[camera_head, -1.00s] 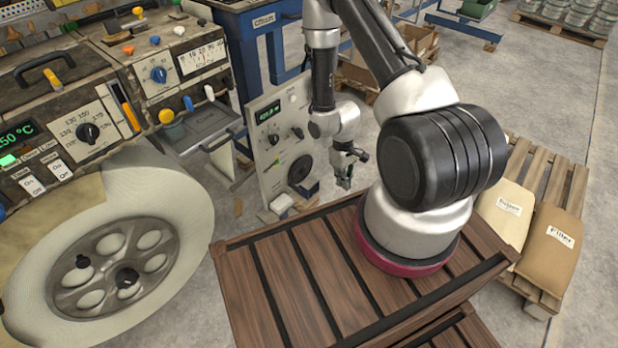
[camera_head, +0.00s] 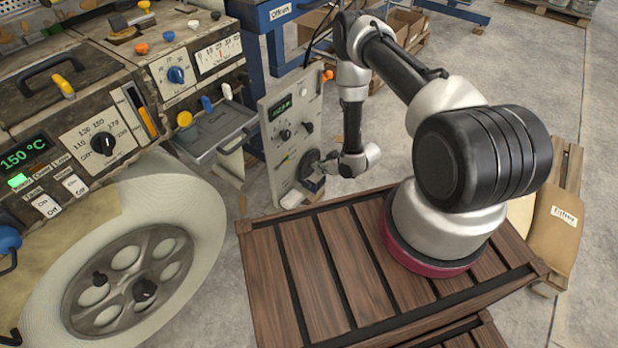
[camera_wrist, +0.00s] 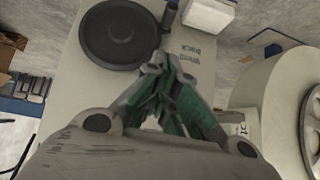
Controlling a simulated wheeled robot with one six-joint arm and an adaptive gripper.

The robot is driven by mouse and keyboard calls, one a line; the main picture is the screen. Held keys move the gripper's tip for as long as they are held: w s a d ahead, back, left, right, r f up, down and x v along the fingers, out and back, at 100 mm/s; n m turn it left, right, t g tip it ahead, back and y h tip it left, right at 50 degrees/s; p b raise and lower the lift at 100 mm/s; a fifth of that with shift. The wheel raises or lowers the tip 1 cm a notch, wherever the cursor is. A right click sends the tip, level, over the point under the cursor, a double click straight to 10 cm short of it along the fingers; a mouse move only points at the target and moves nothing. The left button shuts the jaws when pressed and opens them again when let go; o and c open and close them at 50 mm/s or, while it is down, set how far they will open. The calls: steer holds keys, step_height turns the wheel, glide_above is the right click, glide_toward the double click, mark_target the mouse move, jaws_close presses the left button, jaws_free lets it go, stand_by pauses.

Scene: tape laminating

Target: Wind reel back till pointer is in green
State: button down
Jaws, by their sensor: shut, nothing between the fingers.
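The grey control panel (camera_head: 292,130) stands upright beyond the slatted wooden top. It carries a dark round wheel (camera_head: 308,162) low on its face, which also shows in the wrist view (camera_wrist: 120,34). Lettering that appears upside down and seems to read "wind back" (camera_wrist: 197,55) is beside the wheel. My gripper (camera_head: 318,167) is close to the wheel. In the wrist view my gripper (camera_wrist: 160,62) is shut and empty, its tips just beside the wheel's rim; contact cannot be told.
A large pale reel (camera_head: 190,215) with a dark hub fills the left, below a machine (camera_head: 70,110) with knobs and displays. A white block (camera_head: 292,199) is at the panel's foot. A blue bench (camera_head: 272,40) stands behind. The slatted wooden top (camera_head: 275,265) is clear in front.

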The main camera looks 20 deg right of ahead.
glide_above(308, 183)
steer(key=f, duration=0.5)
steer(key=shift+w+d+f, duration=0.1)
steer(key=shift+d+f, duration=0.05)
steer(key=shift+d, duration=0.05)
step_height(308, 183, down, 2)
steer(key=shift+f, duration=0.25)
steer(key=shift+a+f, duration=0.1)
steer(key=shift+f, duration=0.6)
steer(key=shift+f+h, duration=0.3)
steer(key=shift+f, duration=0.05)
steer(key=shift+s+a+f+n+t+h, duration=0.15)
steer(key=shift+s+f+n+t+h, duration=0.05)
steer(key=shift+f+n+t+h, duration=0.4)
steer(key=shift+f, duration=0.3)
steer(key=shift+w+d+f, duration=0.15)
steer(key=shift+d+f, duration=0.15)
steer(key=shift+f, duration=0.55)
steer(key=shift+w+d+f, duration=0.1)
steer(key=shift+d+f, duration=0.15)
steer(key=shift+f, duration=0.55)
steer(key=shift+w+d+f, duration=0.3)
steer(key=shift+w+f, duration=0.05)
steer(key=shift+w, duration=0.1)
